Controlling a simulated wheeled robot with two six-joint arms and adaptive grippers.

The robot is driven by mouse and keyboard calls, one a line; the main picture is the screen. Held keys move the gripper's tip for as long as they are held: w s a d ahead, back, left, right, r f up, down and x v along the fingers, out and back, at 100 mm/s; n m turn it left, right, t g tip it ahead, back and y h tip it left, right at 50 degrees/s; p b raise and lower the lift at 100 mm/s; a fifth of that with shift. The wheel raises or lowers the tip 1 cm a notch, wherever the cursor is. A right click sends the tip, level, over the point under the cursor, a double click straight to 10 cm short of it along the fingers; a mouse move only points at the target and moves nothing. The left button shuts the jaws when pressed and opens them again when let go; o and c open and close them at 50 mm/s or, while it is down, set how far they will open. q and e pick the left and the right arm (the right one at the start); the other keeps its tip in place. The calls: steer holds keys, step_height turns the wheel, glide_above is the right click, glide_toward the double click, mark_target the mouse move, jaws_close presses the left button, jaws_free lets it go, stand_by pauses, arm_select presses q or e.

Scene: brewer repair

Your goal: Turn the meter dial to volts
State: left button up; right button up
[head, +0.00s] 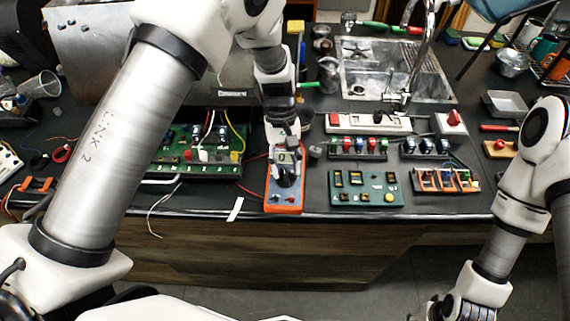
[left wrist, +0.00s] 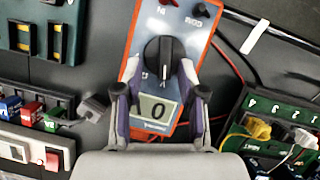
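The meter (head: 284,205) has an orange rim and a blue-grey face, and lies on the dark counter at its front edge. In the left wrist view the meter (left wrist: 185,20) shows upside down, with a black round dial (left wrist: 159,60) and a display (left wrist: 156,109) reading 0. My left gripper (left wrist: 159,66) is over the meter, its fingers on either side of the dial with a small gap visible. The dial's markings are too small to read. My right gripper (head: 458,306) is low at the bottom right, partly cut off.
A green circuit board (head: 215,165) with wires is left of the meter. A green panel (head: 365,189) with switches is right of it. A power strip (head: 368,123) and a sink (head: 395,75) lie behind. Red leads run beside the meter.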

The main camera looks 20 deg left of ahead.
arm_select(q)
steer(key=shift+r, duration=0.1)
steer(key=v, duration=1.1)
steer(key=shift+w+r, duration=0.25)
steer(key=shift+r, duration=0.1)
